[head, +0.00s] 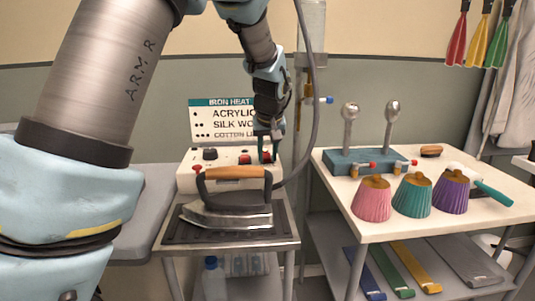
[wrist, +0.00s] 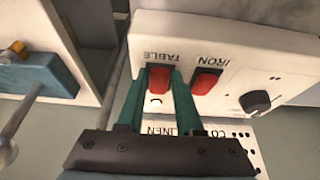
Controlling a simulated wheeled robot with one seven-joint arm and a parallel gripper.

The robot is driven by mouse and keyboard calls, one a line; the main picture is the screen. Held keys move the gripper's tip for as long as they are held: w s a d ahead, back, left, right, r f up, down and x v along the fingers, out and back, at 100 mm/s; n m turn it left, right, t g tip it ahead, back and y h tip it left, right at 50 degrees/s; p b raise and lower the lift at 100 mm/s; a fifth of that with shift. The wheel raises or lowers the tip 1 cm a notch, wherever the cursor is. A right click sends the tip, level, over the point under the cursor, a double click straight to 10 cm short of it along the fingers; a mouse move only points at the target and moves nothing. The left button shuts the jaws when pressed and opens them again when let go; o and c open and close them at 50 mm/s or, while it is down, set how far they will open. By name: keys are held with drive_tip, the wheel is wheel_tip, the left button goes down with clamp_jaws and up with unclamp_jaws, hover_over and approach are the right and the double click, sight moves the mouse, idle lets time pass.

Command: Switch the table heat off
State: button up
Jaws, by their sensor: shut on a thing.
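The white control box (head: 228,178) stands behind the iron on the small table. In the wrist view its red rocker switch under the word TABLE (wrist: 158,79) sits between the two teal fingertips of my gripper (wrist: 159,90). My gripper is shut on this switch. In the head view my gripper (head: 265,150) is down at the right end of the box and hides part of the TABLE switch. I cannot tell the switch's position.
A wood-handled iron (head: 235,213) stands in front of the box, its cord rising at right. A black knob (wrist: 256,102) is on the box. A sign (head: 222,118) stands behind. On the right table (head: 336,187) are a blue stand (head: 352,161) and fluted cups.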

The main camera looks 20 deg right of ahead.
clamp_jaws()
drive_tip(key=p, duration=0.1)
drive_tip(key=r+g+p, duration=0.1)
drive_tip(key=p, duration=0.1)
drive_tip(key=shift+w, duration=0.25)
drive_tip(key=g+p, duration=0.1)
drive_tip(key=p, duration=0.1)
drive_tip(key=shift+w+y+p, duration=0.15)
drive_tip(key=shift+y+p, duration=0.15)
drive_tip(key=shift+y, duration=0.1)
drive_tip(key=shift+d+f+g+p, duration=0.1)
drive_tip(key=shift+d+g+p, duration=0.05)
drive_tip(key=shift+g+p, duration=0.3)
drive_tip(key=o, duration=0.9)
unclamp_jaws()
drive_tip(key=shift+f, duration=0.1)
